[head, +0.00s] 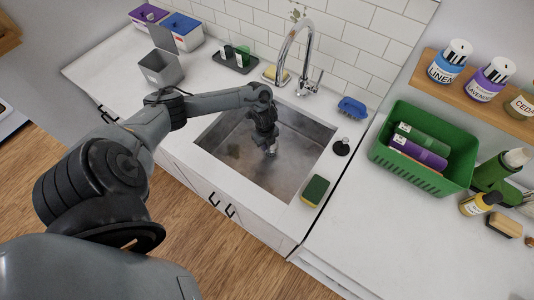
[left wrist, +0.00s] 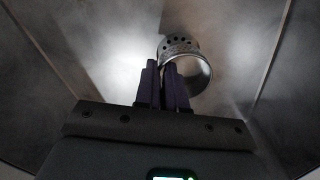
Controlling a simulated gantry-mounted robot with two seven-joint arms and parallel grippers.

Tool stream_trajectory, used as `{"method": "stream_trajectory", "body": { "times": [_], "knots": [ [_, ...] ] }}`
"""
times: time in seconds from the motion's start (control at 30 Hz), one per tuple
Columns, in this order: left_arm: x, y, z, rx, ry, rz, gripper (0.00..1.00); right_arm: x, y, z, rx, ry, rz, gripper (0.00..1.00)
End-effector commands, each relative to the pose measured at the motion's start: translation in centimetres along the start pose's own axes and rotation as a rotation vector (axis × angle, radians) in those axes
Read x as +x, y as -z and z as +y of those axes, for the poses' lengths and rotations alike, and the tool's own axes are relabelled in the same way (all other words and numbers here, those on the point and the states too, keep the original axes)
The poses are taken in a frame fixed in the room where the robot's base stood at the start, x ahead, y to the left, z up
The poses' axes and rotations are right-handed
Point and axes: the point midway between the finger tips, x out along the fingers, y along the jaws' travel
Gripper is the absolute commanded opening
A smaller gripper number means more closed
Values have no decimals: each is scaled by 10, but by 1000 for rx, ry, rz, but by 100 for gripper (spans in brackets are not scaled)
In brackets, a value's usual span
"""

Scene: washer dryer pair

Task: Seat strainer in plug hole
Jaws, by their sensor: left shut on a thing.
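The strainer is a small metal basket with a perforated part and a round rim. It shows in the left wrist view (left wrist: 196,68) at the fingertips and as a small bright piece in the head view (head: 272,150). My left gripper (head: 270,143) reaches down into the steel sink (head: 225,150) and is shut on the strainer's rim; its dark fingers show in the left wrist view (left wrist: 168,85). The strainer looks tilted. I cannot tell whether it touches the sink floor. I cannot make out the plug hole. My right gripper is in neither view.
The faucet (head: 309,50) arches over the sink's back edge. A black plug (head: 341,148) and a green-yellow sponge (head: 315,190) lie by the sink's right rim. A blue brush (head: 352,108) is behind them. A green basket (head: 440,170) stands at right. A grey bin (head: 160,70) stands at left.

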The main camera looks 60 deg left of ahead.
Motion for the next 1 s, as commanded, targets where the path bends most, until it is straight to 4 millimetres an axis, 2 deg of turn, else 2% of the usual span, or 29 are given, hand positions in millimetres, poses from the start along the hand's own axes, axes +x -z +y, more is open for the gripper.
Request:
{"method": "stream_trajectory", "body": {
  "times": [0.17,0.5,0.97,1.0],
  "knots": [
    [10,0,0,0,0,0,0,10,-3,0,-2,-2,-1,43],
    [44,0,0,0,0,0,0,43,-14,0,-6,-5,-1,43],
    [47,0,0,0,0,0,0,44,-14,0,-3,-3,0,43],
    [46,0,0,0,0,0,12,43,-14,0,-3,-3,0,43]
  ]
}}
